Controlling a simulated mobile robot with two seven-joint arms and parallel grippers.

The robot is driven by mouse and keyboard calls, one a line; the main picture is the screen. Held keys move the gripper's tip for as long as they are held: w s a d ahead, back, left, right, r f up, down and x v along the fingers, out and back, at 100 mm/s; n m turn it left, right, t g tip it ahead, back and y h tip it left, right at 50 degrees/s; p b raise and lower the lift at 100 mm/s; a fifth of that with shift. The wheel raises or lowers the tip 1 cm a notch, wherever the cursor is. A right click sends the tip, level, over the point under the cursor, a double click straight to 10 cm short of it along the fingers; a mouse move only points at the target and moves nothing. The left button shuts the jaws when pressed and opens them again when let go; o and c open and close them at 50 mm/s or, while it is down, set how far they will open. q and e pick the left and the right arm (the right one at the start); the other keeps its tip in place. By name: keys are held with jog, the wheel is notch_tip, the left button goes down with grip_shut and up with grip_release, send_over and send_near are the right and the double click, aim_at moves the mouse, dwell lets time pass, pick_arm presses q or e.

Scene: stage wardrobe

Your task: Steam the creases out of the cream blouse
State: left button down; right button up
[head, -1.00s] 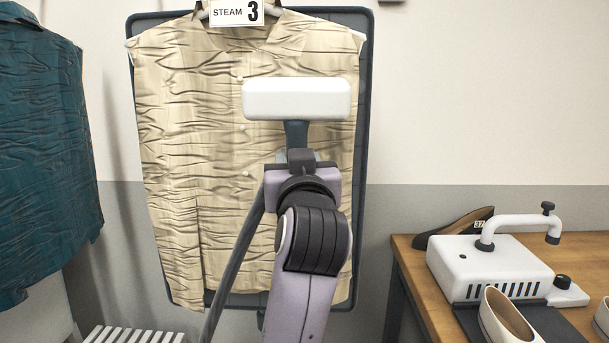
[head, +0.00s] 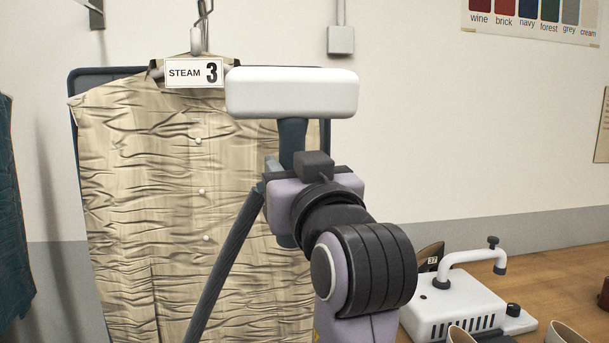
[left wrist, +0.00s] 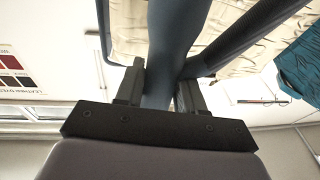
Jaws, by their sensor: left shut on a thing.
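The cream blouse (head: 140,190) hangs on a hanger at the left of the head view, with a "STEAM 3" tag (head: 194,73) at its collar. Wavy creases cover its visible front. My left gripper (head: 290,166) is shut on the dark handle (head: 292,137) of the steamer, seen between the fingers in the left wrist view (left wrist: 168,60). The white steamer head (head: 292,93) is upright in front of the blouse's right shoulder and hides it. I cannot tell whether it touches the cloth. No steam shows. My right gripper is out of view.
A dark board (head: 74,125) stands behind the blouse. The steamer's hose (head: 222,262) runs down in front of it. A teal garment (head: 15,215) hangs at the far left. A wooden table (head: 560,270) at right holds a white device (head: 455,303) and shoes.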

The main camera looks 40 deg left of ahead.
pick_arm(q)
jog(key=shift+s+d+r, duration=0.15)
jog(key=shift+r, duration=0.1)
jog(key=w+a+p, duration=0.1)
jog(key=w+a, duration=0.3)
jog(key=a, duration=0.1)
jog(key=shift+w+a, duration=0.15)
jog(key=shift+w, duration=0.1)
jog(key=shift+f, duration=0.1)
dwell(0.3)
notch_tip(320, 180, down, 10)
jog(key=b, duration=0.9)
dwell(0.8)
jog(key=shift+f, duration=0.1)
jog(key=shift+f+b, duration=2.2)
jog(key=shift+f, duration=0.2)
jog(key=shift+f, duration=0.1)
